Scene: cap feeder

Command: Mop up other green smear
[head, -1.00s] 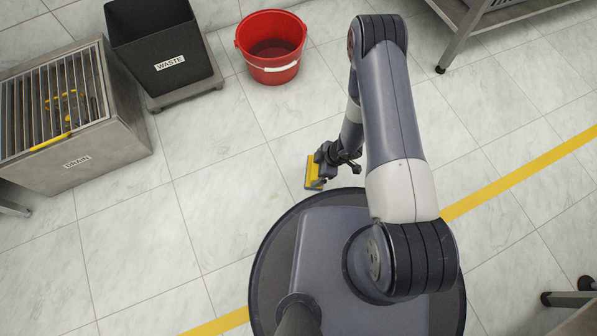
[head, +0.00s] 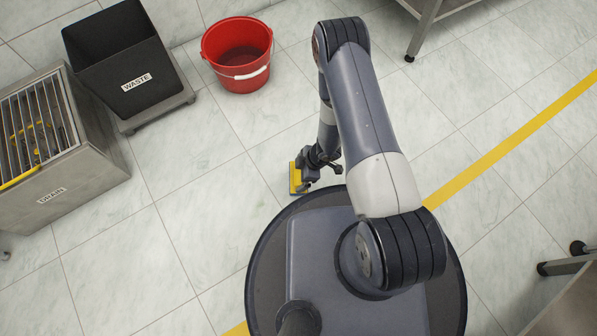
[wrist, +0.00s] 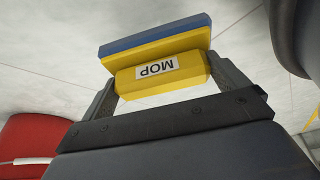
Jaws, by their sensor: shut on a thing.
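My gripper (head: 306,176) is shut on the mop (head: 296,179), a yellow block with a blue pad. In the wrist view the mop (wrist: 157,72) sits between the two fingers, with a "MOP" label on its yellow grip and the blue pad on the far side. In the head view the mop is low over the floor, just beyond the left front edge of my round base. I cannot tell whether its pad touches the floor. No green smear is visible in any view; the floor under my arm and base is hidden.
A red bucket (head: 247,82) with dark contents stands ahead. A black bin marked WASTE (head: 170,92) is left of it. A metal box marked DRAIN (head: 75,185) with a grate stands at the left. A yellow floor line (head: 500,150) runs past my base. The tiles at left are clear.

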